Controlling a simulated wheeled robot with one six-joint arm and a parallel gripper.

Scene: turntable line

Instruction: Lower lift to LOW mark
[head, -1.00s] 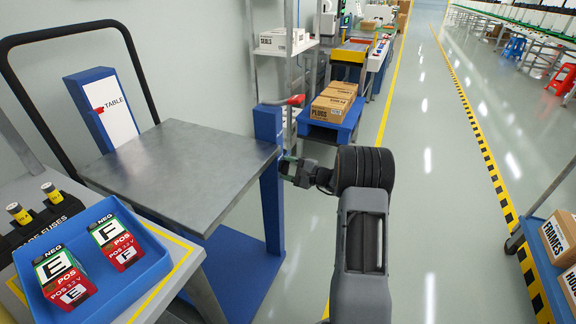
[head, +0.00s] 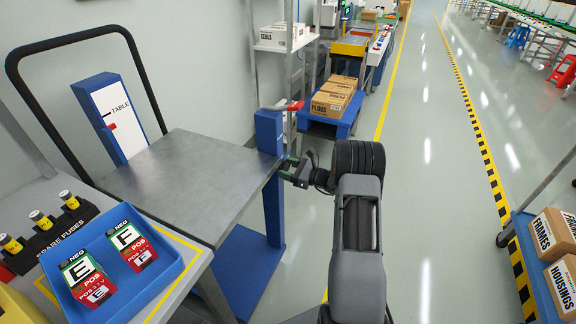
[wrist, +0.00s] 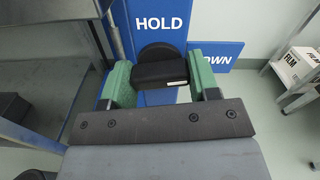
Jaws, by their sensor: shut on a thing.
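The lift has a grey tabletop (head: 190,180) on a blue base, level and with nothing on it. Behind it stands a blue post with a white scale (head: 115,118) marked TABLE. A red pointer (head: 112,126) sits just below that word; I cannot read a LOW mark. My gripper (head: 288,170) is at the blue control post (head: 268,135) at the table's right edge. In the wrist view its green fingers (wrist: 158,75) are shut on a black handle (wrist: 160,72), below the word HOLD. A DOWN plate (wrist: 215,56) is to the right, partly hidden by a finger.
A blue tray (head: 163,275) with two batteries marked E and F is on the bench at front left, beside spare fuses (head: 42,220). A red-ended lever (head: 290,106) is near the control post. Boxes (head: 332,104) stand behind on a blue pallet. The aisle on the right is clear.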

